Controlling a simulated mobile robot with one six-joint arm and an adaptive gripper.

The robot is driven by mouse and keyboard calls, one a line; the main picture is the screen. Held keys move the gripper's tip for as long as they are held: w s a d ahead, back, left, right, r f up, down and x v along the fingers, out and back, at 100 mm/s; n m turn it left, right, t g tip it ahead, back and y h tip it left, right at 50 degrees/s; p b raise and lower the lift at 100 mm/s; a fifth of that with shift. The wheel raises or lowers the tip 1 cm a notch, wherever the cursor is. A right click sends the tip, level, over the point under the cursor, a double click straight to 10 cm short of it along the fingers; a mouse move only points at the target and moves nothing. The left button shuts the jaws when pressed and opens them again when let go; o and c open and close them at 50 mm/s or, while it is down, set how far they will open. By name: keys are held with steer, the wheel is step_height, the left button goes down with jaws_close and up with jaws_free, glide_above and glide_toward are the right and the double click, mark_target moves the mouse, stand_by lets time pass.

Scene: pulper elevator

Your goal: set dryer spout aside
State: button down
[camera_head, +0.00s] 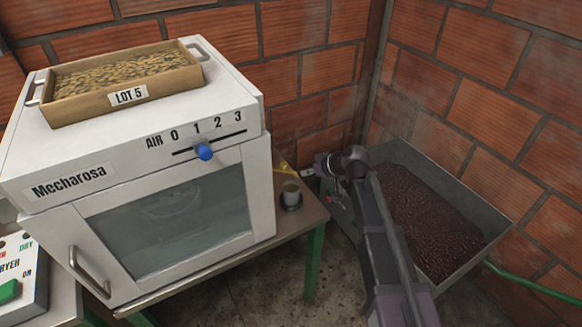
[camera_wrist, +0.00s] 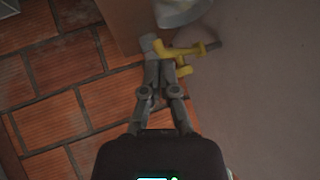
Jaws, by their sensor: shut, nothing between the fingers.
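A small yellow part, which may be the dryer spout, shows at the back right corner of the side table (camera_head: 288,168), partly hidden. In the wrist view a yellow piece (camera_wrist: 186,52) with a short dark rod lies right at my fingertips. I cannot tell whether the fingers touch it. My gripper (camera_head: 308,172) is beside the table's right edge, its fingers pointing left. In the wrist view my gripper (camera_wrist: 164,62) has its fingers drawn together, with nothing held between them.
The white Mecharosa dryer (camera_head: 165,205) fills the left, with a LOT 5 wooden tray (camera_head: 128,95) of beans on top. A cup (camera_head: 290,192) stands on the table (camera_head: 306,218) close to my gripper. A metal bin (camera_head: 490,215) of dark beans stands at the right, under my arm.

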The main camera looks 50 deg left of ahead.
steer(key=s+d+r+m+t+y+b, duration=0.1)
steer(key=d+m+y+b, duration=0.4)
steer(key=m, duration=1.1)
step_height(320, 180, up, 2)
steer(key=shift+s+d+r+t+y, duration=0.1)
steer(key=shift+s+d+t+y, duration=0.1)
steer(key=shift+d+t+y, duration=0.6)
steer(key=shift+d, duration=0.15)
steer(key=a+f+b, duration=0.2)
steer(key=a, duration=1.1)
steer(key=shift+w+a+f+b, duration=0.2)
steer(key=shift+w+f+b, duration=0.1)
steer(key=shift+w+f, duration=0.05)
steer(key=shift+d, duration=0.1)
steer(key=s+d+r+p, duration=0.1)
steer(key=s+d, duration=0.1)
steer(key=d, duration=0.4)
steer(key=s+d+r+p, duration=0.1)
steer(key=s+d, duration=0.2)
steer(key=d, duration=0.3)
steer(key=shift+s+d+r+p, duration=0.25)
steer(key=shift+r+p, duration=0.05)
steer(key=shift+r, duration=0.05)
